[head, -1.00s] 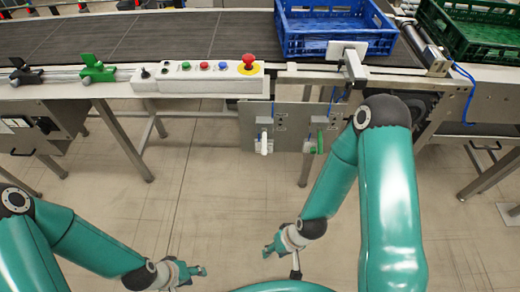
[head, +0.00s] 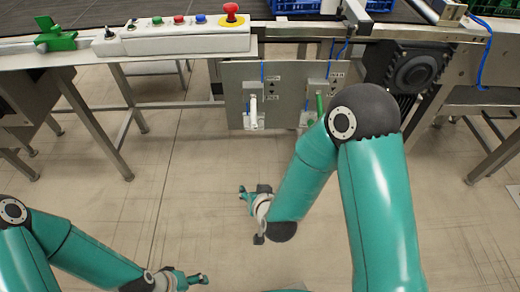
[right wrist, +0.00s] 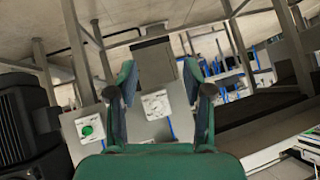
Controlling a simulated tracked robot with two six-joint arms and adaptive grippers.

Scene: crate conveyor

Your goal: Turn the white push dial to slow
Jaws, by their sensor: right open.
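The white push dial (head: 252,108) is mounted on the grey panel (head: 290,78) hanging below the conveyor. In the head view I see it nearly edge-on, and its setting is unreadable. In the right wrist view the white dial (right wrist: 155,103) faces me, between and beyond my fingers. My right gripper (head: 244,196) is open and empty, below and in front of the panel, apart from the dial. Its two teal fingers (right wrist: 160,85) stand wide in the right wrist view. My left gripper (head: 194,279) is low at the left, away from the panel; its opening is unclear.
A green dial (head: 318,108) sits right of the white one and also shows in the right wrist view (right wrist: 87,129). Above are a button box (head: 155,45) with a red emergency stop (head: 231,12) and a blue crate (head: 300,6). A dark motor (head: 412,70) is right of the panel.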

